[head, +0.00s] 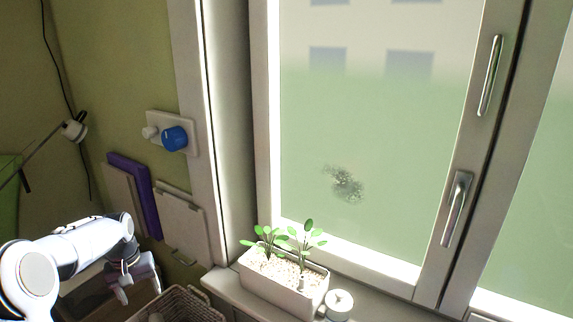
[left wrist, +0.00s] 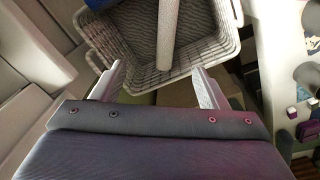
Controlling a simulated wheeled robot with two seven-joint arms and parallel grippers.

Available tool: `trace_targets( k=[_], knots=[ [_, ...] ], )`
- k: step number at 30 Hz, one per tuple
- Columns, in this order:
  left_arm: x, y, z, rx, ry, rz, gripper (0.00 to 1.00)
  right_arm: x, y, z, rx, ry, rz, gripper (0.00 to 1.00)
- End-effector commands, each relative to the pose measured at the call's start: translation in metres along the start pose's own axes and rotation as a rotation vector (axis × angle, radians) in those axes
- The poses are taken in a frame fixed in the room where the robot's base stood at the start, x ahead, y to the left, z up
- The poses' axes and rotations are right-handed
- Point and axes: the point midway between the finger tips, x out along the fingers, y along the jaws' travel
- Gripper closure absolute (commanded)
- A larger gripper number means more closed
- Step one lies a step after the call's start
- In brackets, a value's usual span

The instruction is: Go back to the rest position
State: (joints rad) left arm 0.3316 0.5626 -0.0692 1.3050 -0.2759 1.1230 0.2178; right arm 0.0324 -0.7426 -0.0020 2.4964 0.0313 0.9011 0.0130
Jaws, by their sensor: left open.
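My left gripper (head: 137,283) is at the lower left of the head view, in front of the wall and beside a wicker basket. In the left wrist view its two fingers (left wrist: 158,86) stand wide apart with nothing held between them. The basket (left wrist: 98,58) lies beyond the fingertips, and a pale rod-like thing (left wrist: 167,30) shows in it. My right gripper is in neither view.
The basket's rim (head: 206,300) shows below the sill. A white planter (head: 282,289) with two plants and a small round white object (head: 340,303) stand on the window sill. A blue knob (head: 174,138) is on the wall. Window handles (head: 456,209) are at right.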

Motion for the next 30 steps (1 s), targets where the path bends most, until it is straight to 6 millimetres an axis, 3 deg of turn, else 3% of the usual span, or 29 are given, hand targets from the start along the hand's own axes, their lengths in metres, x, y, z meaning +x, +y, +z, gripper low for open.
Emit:
trace_targets(
  k=[1,6,12,16,21,25,30],
  knots=[
    [-0.021,0.005,0.013,0.015,0.022,0.026,0.33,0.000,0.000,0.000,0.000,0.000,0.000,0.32],
    [-0.078,0.024,0.076,0.084,0.089,0.124,0.33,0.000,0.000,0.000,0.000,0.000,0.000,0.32],
    [-0.119,0.041,0.165,0.172,0.170,0.236,0.33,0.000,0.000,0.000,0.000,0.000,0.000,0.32],
    [-0.128,0.049,0.226,0.231,0.222,0.304,0.33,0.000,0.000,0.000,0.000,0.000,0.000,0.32],
    [-0.120,0.055,0.296,0.298,0.284,0.381,0.33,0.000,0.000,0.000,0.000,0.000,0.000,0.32],
    [-0.108,0.059,0.331,0.334,0.316,0.420,0.33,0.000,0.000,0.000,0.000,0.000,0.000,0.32],
    [-0.099,0.061,0.349,0.352,0.333,0.441,0.33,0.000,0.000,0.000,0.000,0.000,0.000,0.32]
  ],
)
